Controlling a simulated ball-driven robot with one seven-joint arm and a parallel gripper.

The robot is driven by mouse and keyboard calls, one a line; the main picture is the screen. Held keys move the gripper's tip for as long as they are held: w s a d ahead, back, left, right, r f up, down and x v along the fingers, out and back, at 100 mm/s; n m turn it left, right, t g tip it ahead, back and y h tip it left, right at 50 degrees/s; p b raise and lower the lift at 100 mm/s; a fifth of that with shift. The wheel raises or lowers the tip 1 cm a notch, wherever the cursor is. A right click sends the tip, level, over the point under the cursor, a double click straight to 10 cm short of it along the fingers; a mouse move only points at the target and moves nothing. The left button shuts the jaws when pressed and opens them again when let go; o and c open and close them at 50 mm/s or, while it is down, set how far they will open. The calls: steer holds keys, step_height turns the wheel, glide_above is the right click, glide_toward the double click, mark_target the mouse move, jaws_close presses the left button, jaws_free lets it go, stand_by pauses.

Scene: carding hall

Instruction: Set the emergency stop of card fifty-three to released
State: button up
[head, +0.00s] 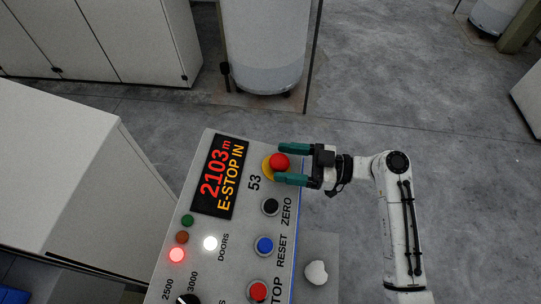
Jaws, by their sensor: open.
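The control panel (228,250) marked 53 stands in front of me, tilted in the picture. Its display (219,177) reads "2103 m" and "E-STOP IN". The emergency stop is a red mushroom button (279,161) on a yellow ring (267,168) at the panel's upper right, beside the number 53. My gripper (284,163) is open, with one green finger on the upper side of the red button and one on the lower side. I cannot tell whether the fingers touch it.
Below the emergency stop are a black ZERO button (270,207), a blue RESET button (264,245) and a red STOP button (258,291). A red lamp (177,255) and a white lamp (210,243) are lit. A pale cabinet (60,170) stands left; grey floor (440,120) is clear at right.

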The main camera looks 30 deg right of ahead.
mark_target(271, 159)
steer(key=shift+p+x, duration=0.4)
steer(key=shift+x, duration=1.6)
